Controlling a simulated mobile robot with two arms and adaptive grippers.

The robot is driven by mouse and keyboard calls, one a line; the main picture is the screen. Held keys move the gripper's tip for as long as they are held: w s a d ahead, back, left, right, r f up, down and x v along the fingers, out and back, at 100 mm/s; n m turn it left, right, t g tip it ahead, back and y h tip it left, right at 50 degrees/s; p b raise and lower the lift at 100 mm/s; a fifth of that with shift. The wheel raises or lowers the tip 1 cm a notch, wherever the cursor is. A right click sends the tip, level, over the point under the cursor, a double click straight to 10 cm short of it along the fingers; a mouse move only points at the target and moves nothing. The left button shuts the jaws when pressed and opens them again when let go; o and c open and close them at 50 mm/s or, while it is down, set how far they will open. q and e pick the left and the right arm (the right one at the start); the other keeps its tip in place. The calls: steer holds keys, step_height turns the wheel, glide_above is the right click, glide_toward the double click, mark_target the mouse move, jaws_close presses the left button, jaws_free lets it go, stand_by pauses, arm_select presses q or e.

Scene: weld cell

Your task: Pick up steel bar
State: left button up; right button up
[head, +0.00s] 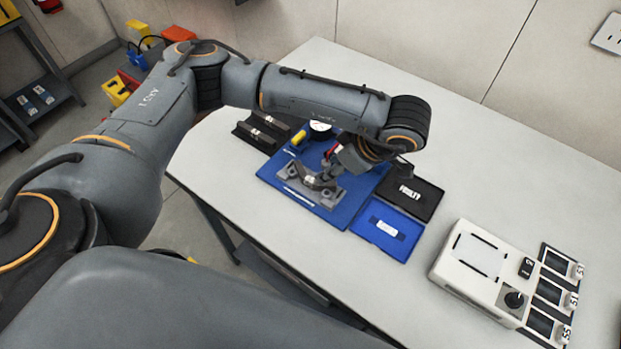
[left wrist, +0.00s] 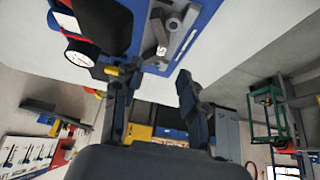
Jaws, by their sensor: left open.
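My left gripper (head: 328,174) reaches down over a blue mat (head: 350,207) on the table, at a grey metal fixture (head: 298,191). In the left wrist view its two dark fingers (left wrist: 152,84) are apart, with nothing clearly held between them. A short metal piece with a pale label (left wrist: 160,36) lies on the fixture, just beyond the fingers; I take it to be the steel bar, but cannot be sure. In the head view the gripper partly hides this spot. My right gripper is not in view.
A round gauge (head: 320,129) and black holders (head: 262,132) stand behind the fixture. A blue tray (head: 365,233) and a black tray (head: 432,206) lie to its right. A white box with a knob (head: 470,282) stands farther right. The back right of the table is clear.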

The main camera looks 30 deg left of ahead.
mark_target(312, 180)
arm_select(q)
steer(key=x, duration=0.4)
steer(key=shift+r+p, duration=0.1)
steer(key=shift+p, duration=0.25)
steer(key=shift+a+f+p, duration=0.2)
steer(key=shift+f+p, duration=0.15)
steer(key=p+x, duration=0.1)
steer(key=x, duration=0.1)
steer(key=p+x, duration=0.1)
steer(key=shift+s+a+f, duration=0.15)
steer(key=shift+s+f, duration=0.05)
steer(key=shift+f, duration=0.2)
steer(key=shift+a+f, duration=0.25)
steer(key=shift+f, duration=0.2)
steer(key=shift+w+d, duration=0.1)
jaws_close()
